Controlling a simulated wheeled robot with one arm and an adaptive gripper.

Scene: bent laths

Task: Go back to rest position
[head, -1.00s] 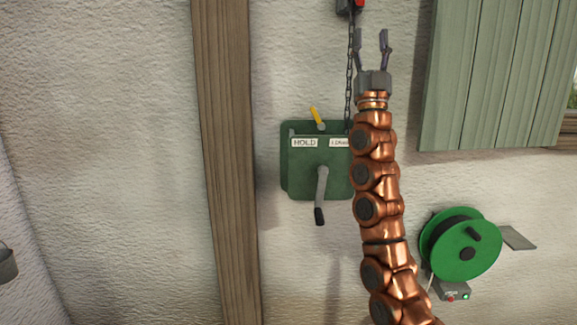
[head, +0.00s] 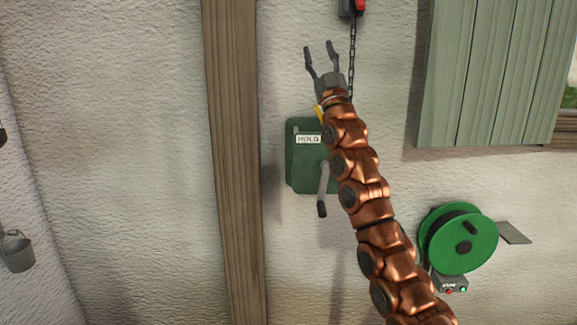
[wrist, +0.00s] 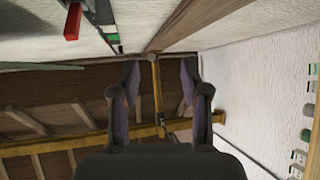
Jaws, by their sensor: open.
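My gripper (head: 322,62) is open and empty in the head view, in front of the white wall, just above the green winch box. In the wrist view my gripper (wrist: 160,90) shows both fingers apart with nothing between them. My copper arm runs from it down to the lower right and hides the right part of the winch box (head: 303,165). A HOLD label, a crank handle (head: 323,190) hanging down and part of a yellow lever (head: 318,112) show on the box.
A chain (head: 352,60) hangs from a red and grey part at the top. A green shutter (head: 490,75) is at the upper right, a green reel (head: 458,240) at the lower right. A wooden post (head: 235,160) stands left. A bucket (head: 17,250) is at the far left.

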